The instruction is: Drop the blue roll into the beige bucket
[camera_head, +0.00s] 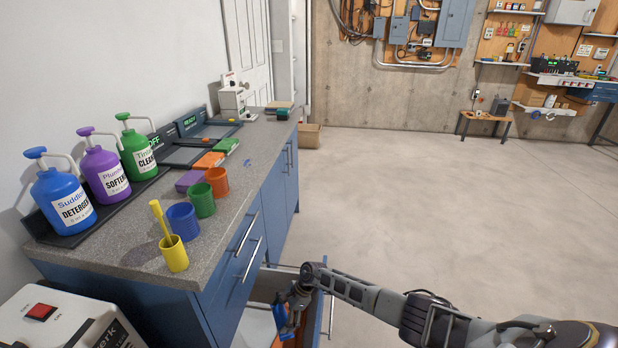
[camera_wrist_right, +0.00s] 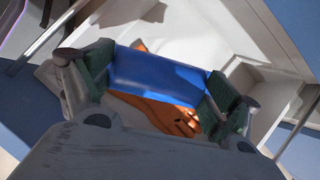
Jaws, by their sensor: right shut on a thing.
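My right gripper (camera_head: 290,305) is shut on the blue roll (camera_head: 286,322), low beside the counter's front at an open drawer. In the right wrist view the blue roll (camera_wrist_right: 160,80) spans between the two green-padded fingers of this gripper (camera_wrist_right: 158,92). An orange thing (camera_wrist_right: 165,115) lies beneath the roll. A small tan container (camera_head: 308,138) stands on the floor at the far end of the counter; I cannot tell for sure that it is the beige bucket. My left gripper is not in view.
The open drawer (camera_head: 322,322) sticks out from the blue cabinet (camera_head: 232,290) around my right gripper. The counter (camera_head: 225,225) holds pump bottles, coloured cups and a yellow cup (camera_head: 174,254). A white machine (camera_head: 60,325) is at the lower left. The concrete floor (camera_head: 430,210) is clear.

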